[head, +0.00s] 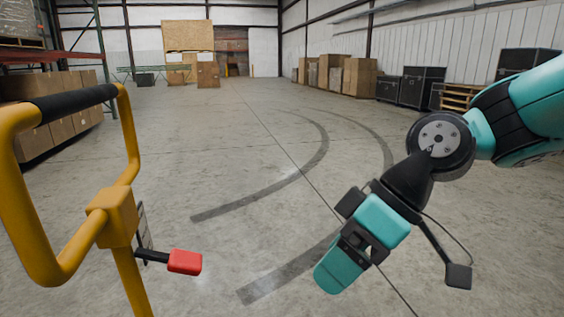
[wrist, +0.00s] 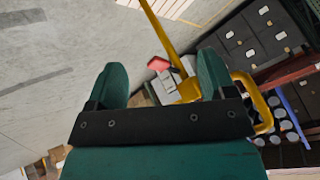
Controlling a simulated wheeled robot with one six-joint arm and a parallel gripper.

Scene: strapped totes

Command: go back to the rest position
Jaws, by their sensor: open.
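My gripper (head: 345,262) hangs at the lower right of the head view, at the end of my teal and black arm, above the concrete floor. In the wrist view my gripper (wrist: 162,80) shows two teal fingers spread apart with nothing between them that it holds. A yellow handle with a black grip (head: 75,102) stands at the left of the head view. A red-tipped lever (head: 185,262) sticks out from its post, to the left of my gripper and apart from it. The red tip (wrist: 159,64) also shows beyond the fingers in the wrist view.
The middle floor (head: 250,130), with dark curved marks, is clear.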

